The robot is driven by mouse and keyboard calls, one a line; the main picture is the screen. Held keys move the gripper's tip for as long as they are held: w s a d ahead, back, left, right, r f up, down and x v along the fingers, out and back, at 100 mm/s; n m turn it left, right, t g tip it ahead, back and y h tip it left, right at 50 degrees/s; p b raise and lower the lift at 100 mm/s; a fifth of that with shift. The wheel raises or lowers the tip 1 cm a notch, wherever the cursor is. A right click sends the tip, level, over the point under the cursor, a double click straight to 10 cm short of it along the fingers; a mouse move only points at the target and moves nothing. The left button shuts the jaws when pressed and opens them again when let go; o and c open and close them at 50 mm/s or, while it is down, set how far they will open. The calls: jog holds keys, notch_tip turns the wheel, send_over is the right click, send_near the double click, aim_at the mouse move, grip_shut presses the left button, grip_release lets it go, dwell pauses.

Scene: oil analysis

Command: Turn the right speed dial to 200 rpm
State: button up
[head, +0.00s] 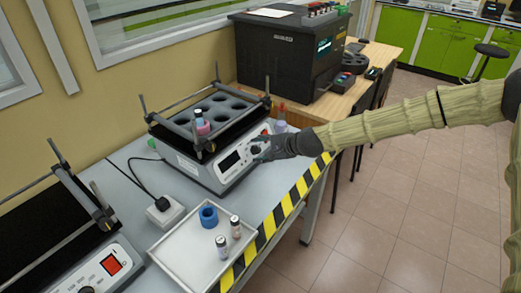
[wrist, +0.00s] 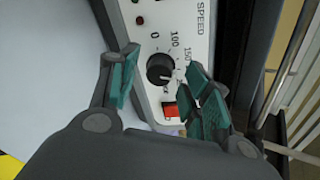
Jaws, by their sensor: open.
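The right speed dial (wrist: 160,68) is a round black knob on a white panel marked SPEED, with 0, 100 and 150 legible around it. A pale mark shows on the knob's lower right side, but I cannot read its exact setting. My gripper (head: 262,147) is at the front panel of the shaker (head: 205,172) in the head view. In the wrist view its teal-padded fingers are open, one on each side of the dial, with gaps between pads and knob. A red switch (wrist: 170,109) lies just below the dial. In the head view my gripper partly hides the panel.
A white tray (head: 180,252) with a blue ring (head: 208,215) and two small vials stands in front. A second machine (head: 100,270) is at the left. A large black unit (head: 285,55) stands behind.

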jog(key=v, duration=1.1)
jog(key=shift+d+r, duration=0.1)
